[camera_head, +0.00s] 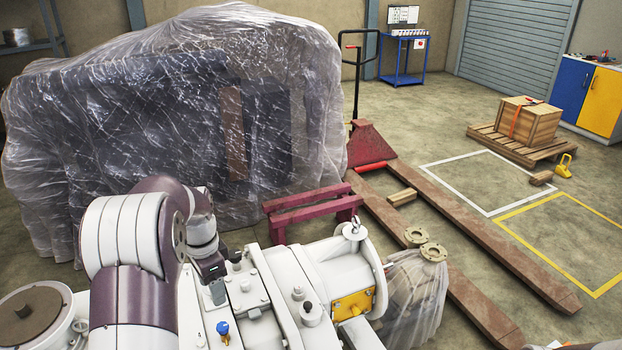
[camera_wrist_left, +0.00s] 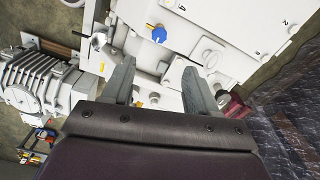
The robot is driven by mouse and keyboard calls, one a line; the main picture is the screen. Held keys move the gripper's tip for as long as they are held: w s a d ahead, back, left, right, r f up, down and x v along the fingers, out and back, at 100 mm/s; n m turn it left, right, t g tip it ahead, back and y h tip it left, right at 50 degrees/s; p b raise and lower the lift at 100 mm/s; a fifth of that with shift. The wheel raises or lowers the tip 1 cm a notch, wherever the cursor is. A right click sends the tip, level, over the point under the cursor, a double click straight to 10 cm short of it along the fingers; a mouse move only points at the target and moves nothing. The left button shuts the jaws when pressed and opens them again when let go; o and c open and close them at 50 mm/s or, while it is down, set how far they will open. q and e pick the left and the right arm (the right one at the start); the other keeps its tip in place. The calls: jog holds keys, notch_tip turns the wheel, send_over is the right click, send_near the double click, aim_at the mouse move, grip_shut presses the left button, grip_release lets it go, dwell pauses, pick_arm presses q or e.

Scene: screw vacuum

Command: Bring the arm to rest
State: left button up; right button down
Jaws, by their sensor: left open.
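My left arm comes in from the lower left of the head view. My left gripper (camera_head: 217,290) hangs low over the white vacuum pump (camera_head: 318,270). In the left wrist view the gripper (camera_wrist_left: 162,85) has its two fingers spread, with nothing seen held between them. The pump's white body (camera_wrist_left: 225,35) fills the space beyond the fingers. A blue knob (camera_wrist_left: 159,34) lies ahead of the gap between the fingertips; the knob also shows in the head view (camera_head: 222,328). Whether the fingers touch the pump cannot be told. My right gripper is not in view.
A large plastic-wrapped machine (camera_head: 150,120) stands close behind the arm. A red stand (camera_head: 312,208) and a pallet jack (camera_head: 490,240) are behind and right of the pump. A wooden crate (camera_head: 528,122) sits farther right. Open floor (camera_head: 440,110) lies at the back.

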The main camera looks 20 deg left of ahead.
pick_arm(q)
jog(key=s+d+f+n, duration=0.1)
jog(key=s+d+n, duration=0.2)
jog(key=s+d, duration=0.3)
jog(key=s+d+f+n+t, duration=0.1)
jog(key=s+d+n, duration=0.3)
jog(key=s+d, duration=0.3)
jog(key=d, duration=0.5)
jog(key=shift+s, duration=0.15)
jog(key=shift+r, duration=0.1)
